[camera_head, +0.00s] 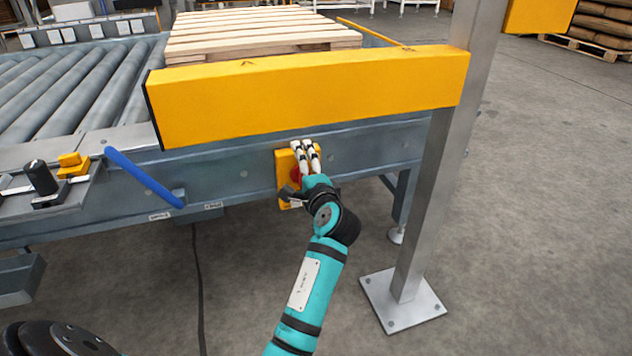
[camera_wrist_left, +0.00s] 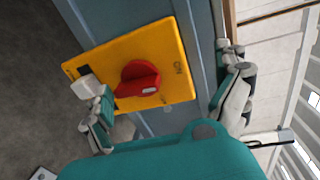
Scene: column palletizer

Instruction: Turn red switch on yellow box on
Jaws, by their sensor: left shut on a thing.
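The yellow box (camera_head: 284,162) is fixed to the side of the grey-blue conveyor frame, partly hidden behind my left gripper (camera_head: 300,172). The red switch (camera_head: 297,174) on it shows only as a small patch between the fingers. In the left wrist view, the yellow box (camera_wrist_left: 157,50) is tilted and the red switch (camera_wrist_left: 138,79) is plain to see, with visible gaps to the fingers. My left gripper (camera_wrist_left: 155,68) spans the box, one finger over its left edge, the other beyond its right edge. It is shut on the box; exact contact is unclear. My right gripper is not in view.
A thick yellow beam (camera_head: 310,98) runs just above my left gripper to a grey metal post (camera_head: 432,180) on the right. Rollers (camera_head: 75,90) and a wooden pallet (camera_head: 260,35) lie behind. A blue bar (camera_head: 143,177) sticks out at left.

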